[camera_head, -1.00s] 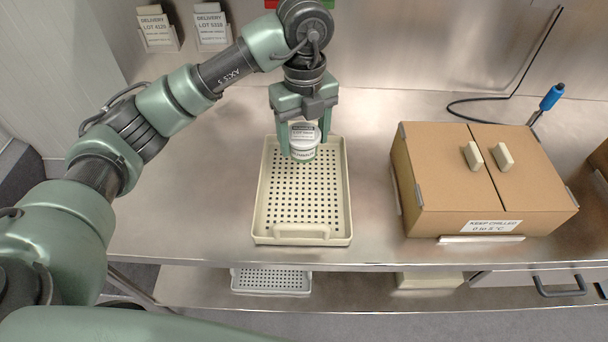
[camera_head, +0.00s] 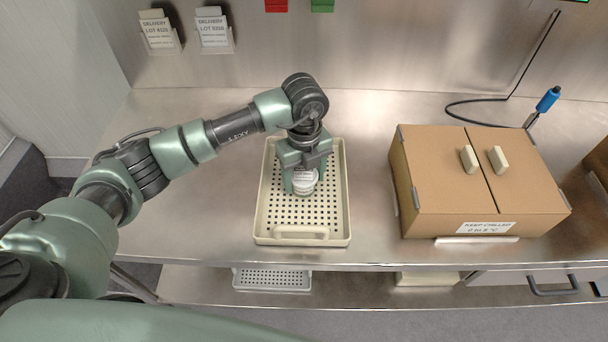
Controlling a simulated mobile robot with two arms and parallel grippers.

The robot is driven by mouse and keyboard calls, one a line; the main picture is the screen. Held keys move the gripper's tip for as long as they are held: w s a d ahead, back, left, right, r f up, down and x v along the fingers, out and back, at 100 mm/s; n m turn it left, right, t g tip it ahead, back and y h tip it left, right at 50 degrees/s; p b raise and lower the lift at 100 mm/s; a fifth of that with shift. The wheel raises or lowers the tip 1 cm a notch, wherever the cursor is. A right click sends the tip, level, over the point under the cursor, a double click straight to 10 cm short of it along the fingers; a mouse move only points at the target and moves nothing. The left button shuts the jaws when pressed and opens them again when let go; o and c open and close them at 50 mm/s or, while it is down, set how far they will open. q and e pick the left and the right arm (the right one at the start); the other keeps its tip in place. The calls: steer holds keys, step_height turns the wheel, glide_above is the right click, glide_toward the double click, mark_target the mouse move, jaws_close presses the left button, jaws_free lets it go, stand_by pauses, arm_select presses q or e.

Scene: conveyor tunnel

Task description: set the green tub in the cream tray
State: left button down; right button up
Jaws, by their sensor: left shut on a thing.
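The tub (camera_head: 305,185) has a white lid, and its side is mostly hidden by my gripper. The cream tray (camera_head: 260,210) is a shallow perforated tray with a front handle on the steel counter. My left gripper (camera_head: 304,178) points down over the tray's middle and is shut on the tub, a finger on either side. The tub is inside the tray's outline, low over its floor. I cannot tell whether its base touches the floor. My right gripper is not in view.
A brown carton (camera_head: 482,185) labelled "keep chilled" stands right of the tray, with a clear gap between. A blue-handled tool (camera_head: 547,99) with a black cable is behind it. Two delivery cards (camera_head: 213,30) hang on the back wall. Another tray (camera_head: 272,280) sits on the lower shelf.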

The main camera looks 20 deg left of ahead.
mark_target(304, 175)
arm_select(q)
steer(key=shift+c, duration=1.4)
jaws_free()
steer(key=shift+f, duration=0.1)
steer(key=shift+r, duration=0.35)
step_height(304, 175, up, 12)
steer(key=b, duration=0.3)
steer(key=shift+f, duration=0.2)
